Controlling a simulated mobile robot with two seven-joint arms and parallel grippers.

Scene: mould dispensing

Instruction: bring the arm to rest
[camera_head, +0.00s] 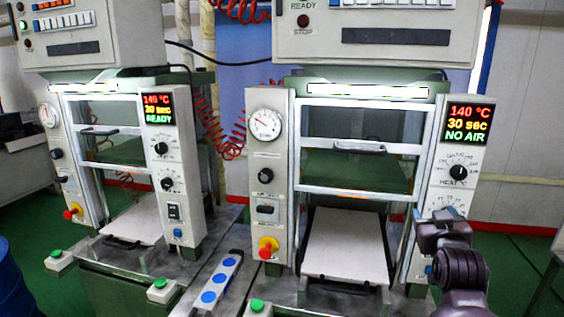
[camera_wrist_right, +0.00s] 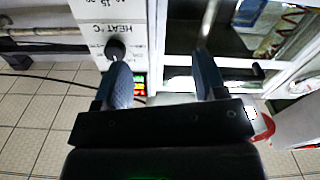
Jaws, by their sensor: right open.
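My right arm (camera_head: 462,268) comes in at the lower right of the head view. Its gripper (camera_head: 445,222) is in front of the right post of the right press (camera_head: 365,188), below the HEAT knob (camera_head: 458,172). In the right wrist view the gripper's two blue fingers (camera_wrist_right: 164,80) stand apart with nothing held between them. The HEAT knob (camera_wrist_right: 115,48) shows beyond the left finger. Whether the fingers touch the panel cannot be told. My left gripper is not in view.
The right press display (camera_head: 469,125) reads 140 °C, 30 sec, NO AIR; the left press display (camera_head: 158,109) reads READY. A white plate (camera_head: 345,243) lies in the right press. A strip with blue round buttons (camera_head: 215,283) lies between the presses. A blue barrel (camera_head: 10,280) stands far left.

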